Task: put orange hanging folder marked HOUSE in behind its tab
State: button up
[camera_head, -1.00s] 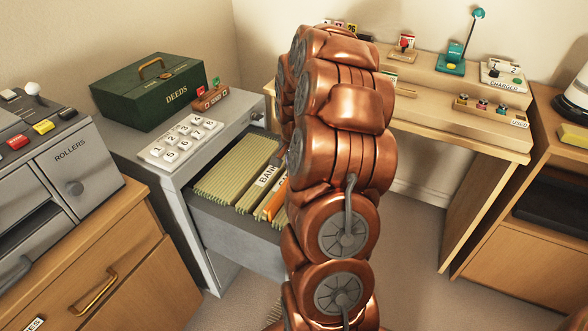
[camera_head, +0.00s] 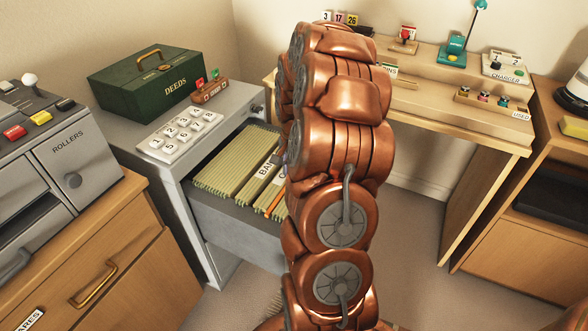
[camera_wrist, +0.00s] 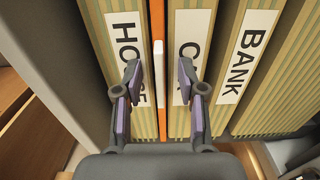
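The orange hanging folder (camera_wrist: 158,110) stands edge-up in the open file drawer, with a white strip on its top edge. In the wrist view it lies between the HOUSE tab (camera_wrist: 127,35) on the left and a tab starting with C (camera_wrist: 188,40), partly hidden by a finger. The BANK tab (camera_wrist: 247,50) is further right. My gripper (camera_wrist: 159,82) is open above the folders, one finger on each side of the orange folder, with gaps showing. In the head view a thin orange edge of the folder (camera_head: 275,208) shows beside my arm.
The grey drawer (camera_head: 235,232) is pulled out of the cabinet, with green folders (camera_head: 228,165) inside. A number keypad (camera_head: 180,134) and a green DEEDS box (camera_head: 150,82) stand on top. A roller machine (camera_head: 72,150) is at left; a wooden desk (camera_head: 450,120) is at right.

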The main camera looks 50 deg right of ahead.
jog(key=shift+r, duration=0.15)
notch_tip(320, 180, up, 12)
dwell(0.5)
dwell(0.4)
jog(key=s+a+r+n+g, duration=0.15)
jog(key=a+n, duration=0.25)
jog(key=a, duration=0.6)
jog(key=s+a+n+t, duration=0.1)
jog(key=s+a+n, duration=0.2)
jog(key=a, duration=0.6)
jog(key=s+a+f+n+g, duration=0.1)
jog(key=s+a+n, duration=0.3)
jog(key=s+a, duration=0.4)
jog(key=s+a+f+n+g, duration=0.1)
jog(key=s+a+n, duration=0.3)
jog(key=s, duration=0.6)
notch_tip(320, 180, up, 23)
jog(key=s+a+p, duration=0.1)
jog(key=p, duration=2.1)
jog(key=shift+t, duration=0.35)
